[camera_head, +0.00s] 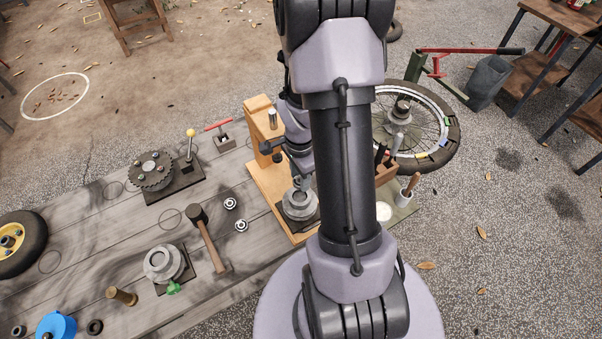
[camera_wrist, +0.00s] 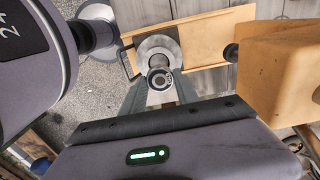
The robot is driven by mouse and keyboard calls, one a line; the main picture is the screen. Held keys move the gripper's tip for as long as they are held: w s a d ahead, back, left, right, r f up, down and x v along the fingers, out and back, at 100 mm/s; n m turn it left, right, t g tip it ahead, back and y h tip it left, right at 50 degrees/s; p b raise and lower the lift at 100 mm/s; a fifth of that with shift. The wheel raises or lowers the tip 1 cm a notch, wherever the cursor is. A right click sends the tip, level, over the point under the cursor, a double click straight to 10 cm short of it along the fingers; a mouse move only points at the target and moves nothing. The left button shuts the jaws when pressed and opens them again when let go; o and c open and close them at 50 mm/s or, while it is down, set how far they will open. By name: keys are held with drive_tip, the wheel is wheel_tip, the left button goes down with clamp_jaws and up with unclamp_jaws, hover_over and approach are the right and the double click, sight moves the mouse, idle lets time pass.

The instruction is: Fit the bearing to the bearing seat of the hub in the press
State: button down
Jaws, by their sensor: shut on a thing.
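The press (camera_head: 258,125) is a light wooden frame on the bench, and its board also shows in the wrist view (camera_wrist: 215,38). The grey round hub (camera_head: 299,206) stands on the press base; in the wrist view its rim (camera_wrist: 158,43) shows just beyond my fingers. My gripper (camera_wrist: 160,88) is shut on a small dark-and-silver ring, the bearing (camera_wrist: 160,77), which overlaps the near side of the hub in that view. I cannot tell whether the bearing touches the seat. In the head view my arm partly covers the gripper, and the bearing is not clear.
Two small ring parts (camera_head: 236,214) lie on the bench (camera_head: 95,225) beside a hammer (camera_head: 207,238). A grey fixture with a green knob (camera_head: 163,264) stands front left. A spoked wheel (camera_head: 445,118) is right of my arm. The press post (camera_wrist: 285,75) is close right of my gripper.

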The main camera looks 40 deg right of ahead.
drive_tip(key=shift+a, duration=0.2)
drive_tip(key=b, duration=0.6)
hover_over(300, 197)
wheel_tip(300, 197, down, 6)
drive_tip(key=shift+r, duration=0.25)
drive_tip(key=shift+r, duration=0.1)
drive_tip(key=shift+b, duration=0.35)
idle(0.9)
drive_tip(key=shift+f+b, duration=0.7)
drive_tip(key=shift+f, duration=0.05)
drive_tip(key=shift+c, duration=2.2)
unclamp_jaws()
